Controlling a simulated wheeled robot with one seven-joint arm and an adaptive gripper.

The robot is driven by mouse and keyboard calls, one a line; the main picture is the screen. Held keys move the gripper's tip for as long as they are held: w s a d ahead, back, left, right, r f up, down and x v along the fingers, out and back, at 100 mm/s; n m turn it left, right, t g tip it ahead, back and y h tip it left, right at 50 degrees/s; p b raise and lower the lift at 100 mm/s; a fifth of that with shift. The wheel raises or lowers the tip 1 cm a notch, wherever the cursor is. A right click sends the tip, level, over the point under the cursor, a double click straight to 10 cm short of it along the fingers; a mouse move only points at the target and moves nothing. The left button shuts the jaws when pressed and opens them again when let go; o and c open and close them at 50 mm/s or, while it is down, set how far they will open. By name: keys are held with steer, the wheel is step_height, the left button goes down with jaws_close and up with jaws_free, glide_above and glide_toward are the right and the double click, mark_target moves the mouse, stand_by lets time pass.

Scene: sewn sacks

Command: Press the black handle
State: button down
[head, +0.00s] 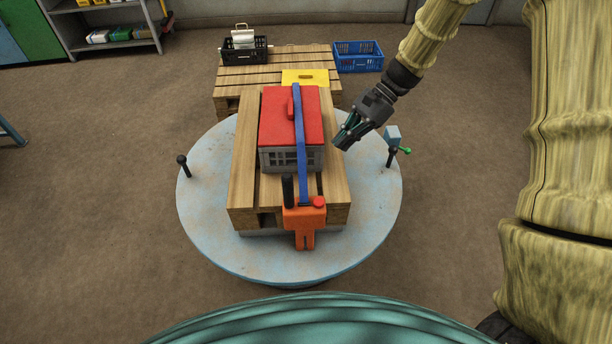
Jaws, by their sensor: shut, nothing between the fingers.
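A black upright handle (288,190) stands on the left side of an orange strapping tool (305,217), which also has a red knob (319,201) on its right. The tool sits at the front end of a wooden pallet, at the lower end of a blue strap (300,150). My gripper (343,140) is shut and empty. It hangs to the right of the red-lidded crate, above and to the right of the handle and apart from it.
The red-lidded grey crate (278,115) sits strapped on the pallet (243,180). The pallet rests on a round pale-blue turntable (205,205). Black-knobbed posts stand at its left (183,165) and right (391,157). Blue (358,62) and black (232,54) baskets are behind.

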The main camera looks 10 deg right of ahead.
steer(key=p, duration=0.3)
glide_toward(288, 191)
step_height(288, 191, down, 5)
steer(key=w, duration=0.1)
steer(key=shift+s+a+f+p, duration=0.15)
steer(key=shift+a+p, duration=0.15)
steer(key=shift+a, duration=0.5)
steer(key=shift+r, duration=0.25)
